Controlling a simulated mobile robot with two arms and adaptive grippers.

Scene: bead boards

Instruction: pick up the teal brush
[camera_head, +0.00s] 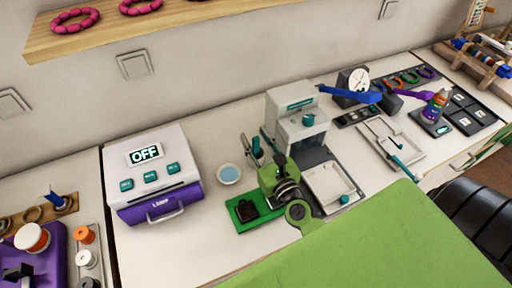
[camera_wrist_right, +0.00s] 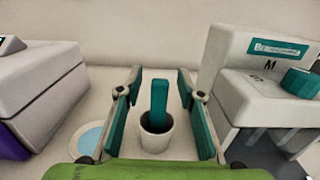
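The teal brush (camera_wrist_right: 159,102) stands upright in a small pale cup (camera_wrist_right: 155,139) in the right wrist view. Its flat handle rises above the rim, and its lower end is hidden inside. My right gripper (camera_wrist_right: 160,112) is open, with one teal-padded finger on each side of the brush. There is a visible gap on both sides, and nothing is held. In the head view my right gripper (camera_head: 262,151) reaches toward the wall over the counter, and it largely hides the brush and cup. My left gripper is not in view.
A white and purple machine reading "OFF" (camera_head: 153,178) stands left of the gripper. A white press-like machine (camera_head: 297,118) stands close on the right. A small blue-filled dish (camera_head: 229,173) and a green mat (camera_head: 265,220) lie nearby. A wooden shelf (camera_head: 110,33) is above.

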